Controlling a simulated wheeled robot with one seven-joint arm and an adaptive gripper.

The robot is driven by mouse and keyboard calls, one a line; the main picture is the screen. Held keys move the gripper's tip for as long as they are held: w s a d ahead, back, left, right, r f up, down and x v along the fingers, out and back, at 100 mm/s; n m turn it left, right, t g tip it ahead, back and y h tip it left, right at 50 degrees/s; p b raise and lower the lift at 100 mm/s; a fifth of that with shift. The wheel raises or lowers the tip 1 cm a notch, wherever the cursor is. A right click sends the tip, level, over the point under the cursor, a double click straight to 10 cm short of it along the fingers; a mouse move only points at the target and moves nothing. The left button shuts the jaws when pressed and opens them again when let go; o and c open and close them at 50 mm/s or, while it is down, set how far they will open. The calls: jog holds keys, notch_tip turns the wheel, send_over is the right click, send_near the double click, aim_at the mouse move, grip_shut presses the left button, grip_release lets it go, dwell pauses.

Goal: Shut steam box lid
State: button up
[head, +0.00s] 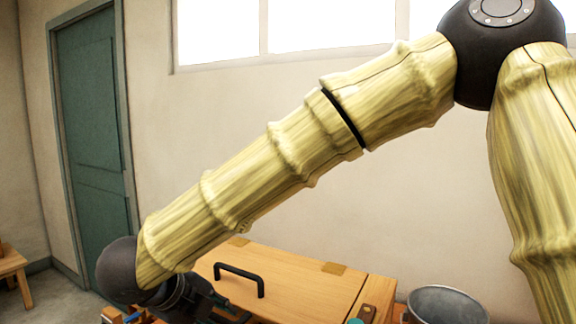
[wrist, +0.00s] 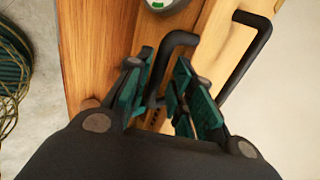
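The steam box is wooden, and its lid (head: 300,272) lies about level at the bottom of the head view, with brass hinge plates at its back edge. I cannot tell whether it sits fully down. A black bar handle (head: 240,276) stands on the lid; it also shows at the right in the wrist view (wrist: 250,45). My gripper (wrist: 160,75) is open, its green-padded fingers apart. A second bent black bar (wrist: 178,40) runs down between the fingers; contact is unclear. In the head view my gripper is low beside the lid's left part, partly cut off.
A grey metal bucket (head: 445,305) stands right of the box. A small wooden stool (head: 12,268) is at the far left, near a green door (head: 95,150). In the wrist view a round white-faced piece (wrist: 165,4) is at the top and a green coil (wrist: 12,70) at the left.

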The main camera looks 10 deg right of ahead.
jog(key=shift+r, duration=0.1)
jog(key=p+v, duration=0.5)
jog(key=v, duration=0.2)
dwell(0.6)
dwell(0.7)
